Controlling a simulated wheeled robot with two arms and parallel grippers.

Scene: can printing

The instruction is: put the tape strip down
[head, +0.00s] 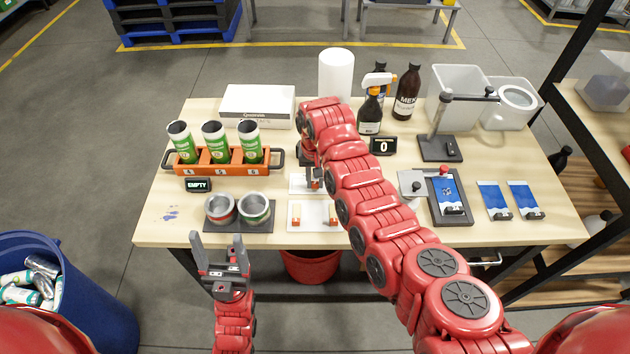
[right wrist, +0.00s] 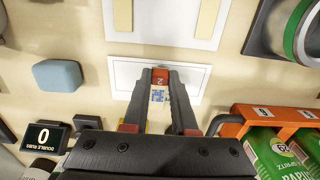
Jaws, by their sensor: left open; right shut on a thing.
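My right gripper (right wrist: 158,84) is shut on a small pale piece with a blue print, which looks like the tape strip (right wrist: 157,97). A red block marked 2 (right wrist: 160,75) shows at the fingertips. They are over a small white plate (right wrist: 122,74), which also shows in the head view (head: 297,185). I cannot tell whether the strip touches the plate. In the head view my right arm partly hides this gripper (head: 316,182). My left gripper (head: 221,246) is open and empty in front of the table's near edge.
A white board with orange strips (head: 296,222) lies nearer the front edge. Two open cans (head: 221,208) sit on a dark pad to its left. An orange rack (head: 189,168) holds green cans behind. Blue printed sheets (head: 493,194) lie at the right.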

